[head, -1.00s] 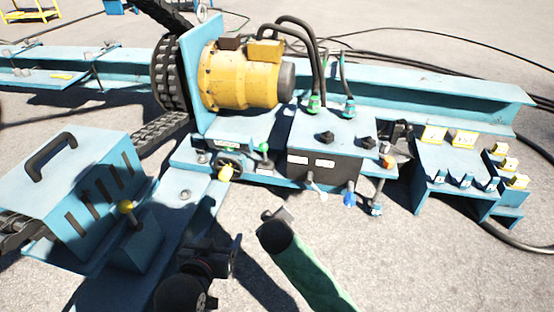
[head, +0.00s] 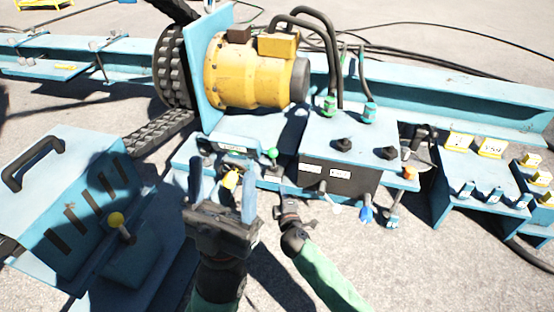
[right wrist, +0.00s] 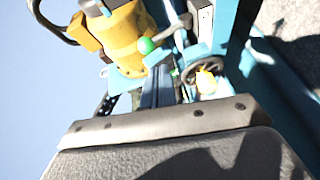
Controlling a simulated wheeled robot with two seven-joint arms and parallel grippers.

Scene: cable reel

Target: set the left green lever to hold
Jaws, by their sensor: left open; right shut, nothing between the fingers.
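The green-knobbed lever (head: 271,153) stands on the blue frame below the yellow motor, left of the dark control box. Its green ball also shows in the right wrist view (right wrist: 146,45), on a grey rod; its setting label is not readable. My left gripper (head: 223,170) is open and empty, fingers up, in front of and left of the lever, partly covering the yellow-knobbed handwheel (head: 230,179). My right gripper (head: 284,193) is shut and empty, just below the lever and apart from it. Its fingers (right wrist: 160,87) point toward the lever area in the wrist view.
The yellow motor (head: 255,72) stands behind the lever. The control box (head: 340,178) with hoses and small levers stands to the right. A blue box with a black handle and a yellow-knobbed lever (head: 116,220) is at left. Open ground lies at lower right.

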